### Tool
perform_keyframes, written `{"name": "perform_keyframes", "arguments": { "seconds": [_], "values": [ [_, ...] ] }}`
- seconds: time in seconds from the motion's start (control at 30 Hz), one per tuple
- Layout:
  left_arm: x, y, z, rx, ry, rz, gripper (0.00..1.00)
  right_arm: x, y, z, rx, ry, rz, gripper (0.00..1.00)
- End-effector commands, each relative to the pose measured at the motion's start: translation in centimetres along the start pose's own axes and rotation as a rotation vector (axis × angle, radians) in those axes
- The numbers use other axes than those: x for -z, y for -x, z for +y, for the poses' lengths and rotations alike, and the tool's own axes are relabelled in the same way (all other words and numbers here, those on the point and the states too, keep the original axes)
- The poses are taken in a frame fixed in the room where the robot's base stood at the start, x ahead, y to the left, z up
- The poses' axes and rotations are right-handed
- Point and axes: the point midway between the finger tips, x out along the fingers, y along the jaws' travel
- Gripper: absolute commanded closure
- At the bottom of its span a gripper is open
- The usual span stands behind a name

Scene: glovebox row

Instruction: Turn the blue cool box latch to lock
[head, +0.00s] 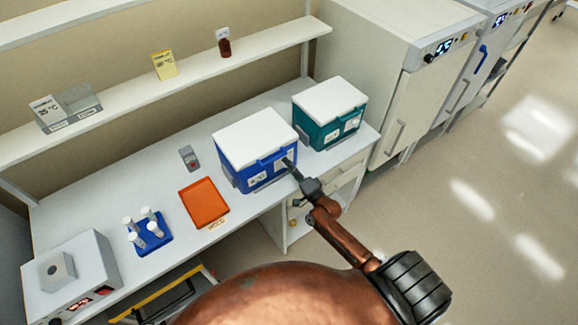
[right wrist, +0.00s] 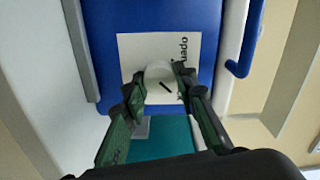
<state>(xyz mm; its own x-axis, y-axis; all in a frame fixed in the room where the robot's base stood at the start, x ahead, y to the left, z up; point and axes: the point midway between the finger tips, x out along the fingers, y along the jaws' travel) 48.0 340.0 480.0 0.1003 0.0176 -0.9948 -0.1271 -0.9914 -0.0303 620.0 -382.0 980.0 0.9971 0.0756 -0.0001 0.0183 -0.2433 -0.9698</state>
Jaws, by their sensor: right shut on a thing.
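The blue cool box (head: 258,160) with a white lid stands on the bench, and its blue front fills much of the right wrist view (right wrist: 205,20). Its latch (right wrist: 160,78) is a round white knob with a short dark mark, set on a white label plate (right wrist: 135,50). The word "open" is printed on the plate beside the knob. My right gripper (head: 289,162) is at the right part of the box's front. In the right wrist view its two fingers (right wrist: 159,84) are closed on the knob, one on each side. My left gripper is not in view.
A teal cool box (head: 318,138) stands close to the right of the blue one. An orange tray (head: 204,202), a blue rack with white tubes (head: 148,243) and a small grey device (head: 188,158) are to the left. A shelf (head: 190,75) runs behind.

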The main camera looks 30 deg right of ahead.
Motion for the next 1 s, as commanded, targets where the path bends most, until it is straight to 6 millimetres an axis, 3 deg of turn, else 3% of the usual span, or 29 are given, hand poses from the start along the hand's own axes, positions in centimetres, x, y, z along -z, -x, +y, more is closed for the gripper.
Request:
{"name": "perform_keyframes", "arguments": {
  "seconds": [0.07, 0.1, 0.33, 0.73, 1.0],
  "values": [
    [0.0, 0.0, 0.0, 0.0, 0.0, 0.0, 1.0, 0.0, 0.0, 0.0, 0.0, -0.002, 0.001, 0.98],
    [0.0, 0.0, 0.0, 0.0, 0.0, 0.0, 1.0, 0.0, 0.0, 0.0, 0.0, -0.002, 0.001, 0.73],
    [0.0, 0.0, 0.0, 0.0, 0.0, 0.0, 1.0, 0.0, 0.0, 0.0, 0.0, 0.0, 0.001, 0.57],
    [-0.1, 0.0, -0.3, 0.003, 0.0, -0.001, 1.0, 0.0, 0.8, 0.1, -0.001, 0.001, 0.0, 0.56],
    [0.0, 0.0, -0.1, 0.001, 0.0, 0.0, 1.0, 0.0, 5.9, 0.2, -0.003, 0.002, 0.0, 0.56]
  ]
}}
